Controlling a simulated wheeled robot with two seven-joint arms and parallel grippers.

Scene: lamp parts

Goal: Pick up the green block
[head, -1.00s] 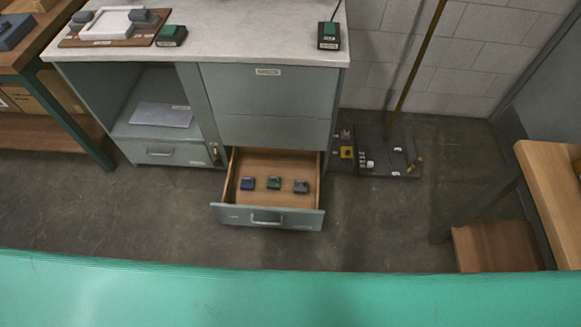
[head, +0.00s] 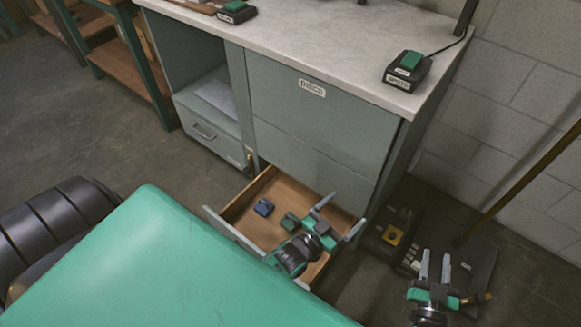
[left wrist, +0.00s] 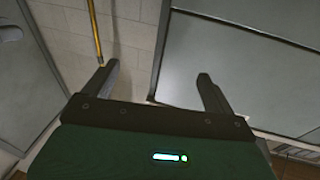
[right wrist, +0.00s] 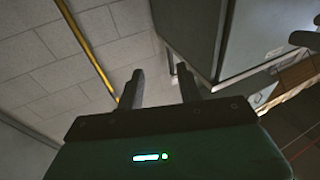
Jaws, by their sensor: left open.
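The green block (head: 290,222) lies in the open drawer (head: 237,213) of the grey cabinet in the head view. A blue block (head: 263,207) lies in the drawer to its left. The third block, seen earlier, is hidden behind my left gripper. My left gripper (head: 340,215) is over the drawer's right part, right of the green block, open and empty. Its spread fingers (left wrist: 157,75) show in the left wrist view, pointing at the cabinet and wall. My right gripper (head: 435,264) is right of the drawer, its fingers apart and empty; they also show in the right wrist view (right wrist: 160,76).
The cabinet top (head: 345,55) carries a black box with a green top (head: 407,70) and a similar one (head: 237,12) further left. A dark floor base (head: 480,260) with a slanted pole (head: 530,180) stands on the right. Open floor lies left of the cabinet.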

